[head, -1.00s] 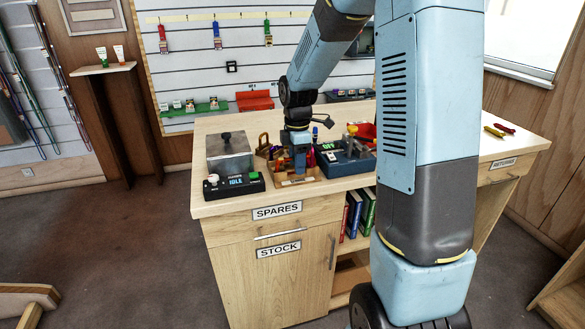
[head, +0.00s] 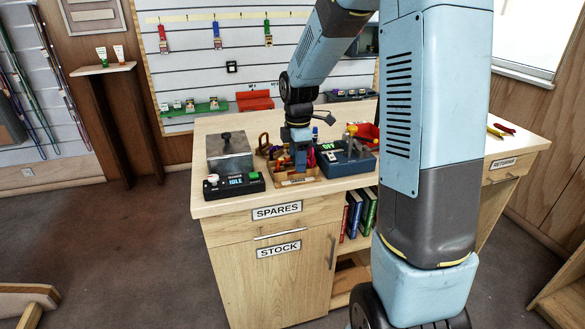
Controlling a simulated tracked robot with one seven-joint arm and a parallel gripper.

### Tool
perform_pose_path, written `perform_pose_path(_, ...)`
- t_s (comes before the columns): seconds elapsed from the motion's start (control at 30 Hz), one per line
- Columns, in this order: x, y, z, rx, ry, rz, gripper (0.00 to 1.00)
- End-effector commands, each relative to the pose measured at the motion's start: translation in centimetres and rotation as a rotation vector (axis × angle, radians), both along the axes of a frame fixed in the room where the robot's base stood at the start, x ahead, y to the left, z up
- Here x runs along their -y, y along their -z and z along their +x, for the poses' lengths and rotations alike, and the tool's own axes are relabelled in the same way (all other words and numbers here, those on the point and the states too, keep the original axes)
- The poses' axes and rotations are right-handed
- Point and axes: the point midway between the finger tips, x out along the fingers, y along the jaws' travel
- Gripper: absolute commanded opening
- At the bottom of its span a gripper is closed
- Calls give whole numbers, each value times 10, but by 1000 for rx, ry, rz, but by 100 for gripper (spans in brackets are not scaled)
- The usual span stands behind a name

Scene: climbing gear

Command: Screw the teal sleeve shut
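My gripper (head: 301,165) points down over a small wooden tray (head: 298,182) on the counter. The tray sits at the counter's front edge, between a box with a black knob and a dark blue device. Small coloured items lie in and around the tray. I cannot make out the teal sleeve among them; it is too small or hidden by my gripper. The fingertips are too small to show whether they are open or shut, or whether they hold anything.
A grey box with a black knob (head: 229,152) and a black unit reading IDLE (head: 234,184) stand left of the tray. A blue device with a green display (head: 346,160) stands close on the right.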

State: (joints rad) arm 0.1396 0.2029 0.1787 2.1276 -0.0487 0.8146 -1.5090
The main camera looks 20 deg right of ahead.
Motion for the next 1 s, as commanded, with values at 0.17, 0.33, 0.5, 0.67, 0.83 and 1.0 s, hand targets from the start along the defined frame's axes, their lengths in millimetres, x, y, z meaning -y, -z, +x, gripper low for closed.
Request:
perform_pose_path(0.17,0,-5,0,0,0,0,47)
perform_pose_path(0.33,0,-10,0,1,0,0,47)
perform_pose_path(0.5,0,-15,0,1,0,0,47)
perform_pose_path(0.67,0,-17,0,0,0,0,47)
perform_pose_path(0.83,0,-17,0,0,0,0,47)
perform_pose_path(1.0,0,-16,2,0,0,0,47)
